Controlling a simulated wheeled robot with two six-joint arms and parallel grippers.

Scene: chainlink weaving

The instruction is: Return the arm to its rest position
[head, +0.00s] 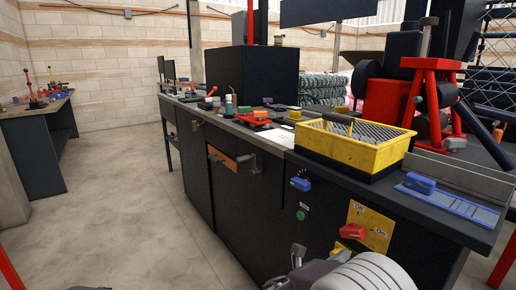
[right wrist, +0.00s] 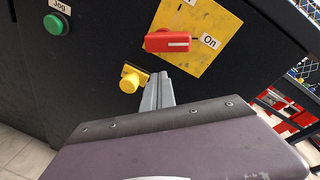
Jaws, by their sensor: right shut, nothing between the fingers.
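My right gripper (head: 298,254) is at the bottom of the head view, in front of the dark machine cabinet (head: 255,215). In the right wrist view its fingers (right wrist: 160,88) are shut together with nothing between them. They point at the cabinet front, just below a red rotary switch (right wrist: 168,42) on a yellow plate (right wrist: 205,18). The switch handle lies level, toward the "On" label.
A green button (head: 301,215), a blue knob (head: 300,184) and a yellow button (right wrist: 130,82) are on the cabinet front. A yellow basket (head: 350,148) stands on the bench top. Open floor (head: 110,220) lies to the left.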

